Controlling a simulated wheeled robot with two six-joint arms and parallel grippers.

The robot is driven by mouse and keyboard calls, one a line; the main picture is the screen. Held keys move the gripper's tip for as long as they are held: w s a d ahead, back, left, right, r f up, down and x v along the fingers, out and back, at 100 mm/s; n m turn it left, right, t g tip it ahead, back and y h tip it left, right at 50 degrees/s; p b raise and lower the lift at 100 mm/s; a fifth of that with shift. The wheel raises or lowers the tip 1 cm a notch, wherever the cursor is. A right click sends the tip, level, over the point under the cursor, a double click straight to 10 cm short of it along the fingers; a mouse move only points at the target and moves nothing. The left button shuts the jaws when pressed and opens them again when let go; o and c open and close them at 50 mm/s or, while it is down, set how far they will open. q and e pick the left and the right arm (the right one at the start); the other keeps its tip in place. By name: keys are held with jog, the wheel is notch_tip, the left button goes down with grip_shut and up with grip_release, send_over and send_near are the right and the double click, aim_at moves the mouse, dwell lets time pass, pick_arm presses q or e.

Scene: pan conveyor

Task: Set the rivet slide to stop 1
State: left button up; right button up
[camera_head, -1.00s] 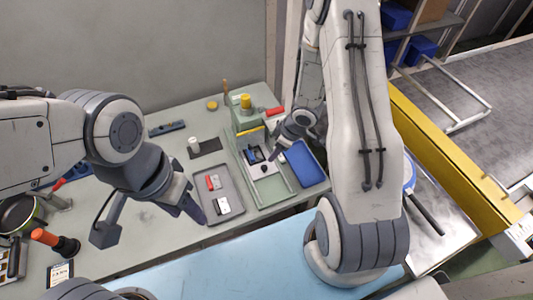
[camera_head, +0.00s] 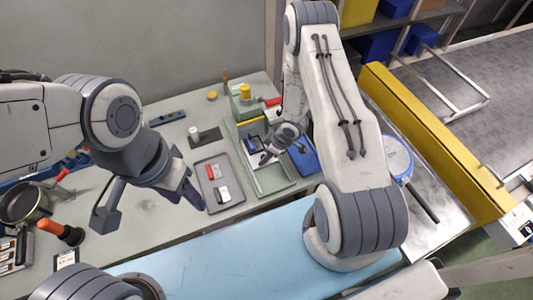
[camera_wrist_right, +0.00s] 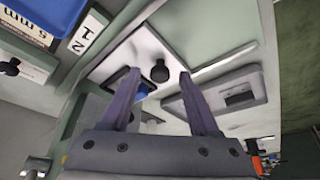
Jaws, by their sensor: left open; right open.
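The rivet slide is a pale plate (camera_wrist_right: 140,50) with a black round knob (camera_wrist_right: 160,72) in the right wrist view. It sits in a green frame (camera_head: 277,187) on the bench in the head view. A label strip (camera_wrist_right: 88,32) with the marks 1 and 2 runs along the frame's side. My right gripper (camera_wrist_right: 160,88) is open, its fingers on either side of the knob in the picture; contact cannot be told. In the head view my right gripper (camera_head: 272,152) partly covers the slide. My left gripper (camera_head: 188,192) is open and empty left of the grey tray.
The grey tray (camera_head: 231,201) holds a red piece and a white-and-black piece. A blue tray (camera_head: 303,160) stands close right of the frame, partly behind my right gripper. A green fixture with a yellow top (camera_head: 245,91) stands behind. A pan (camera_head: 18,205) lies at far left.

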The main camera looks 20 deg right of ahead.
grip_shut()
dwell(1.4)
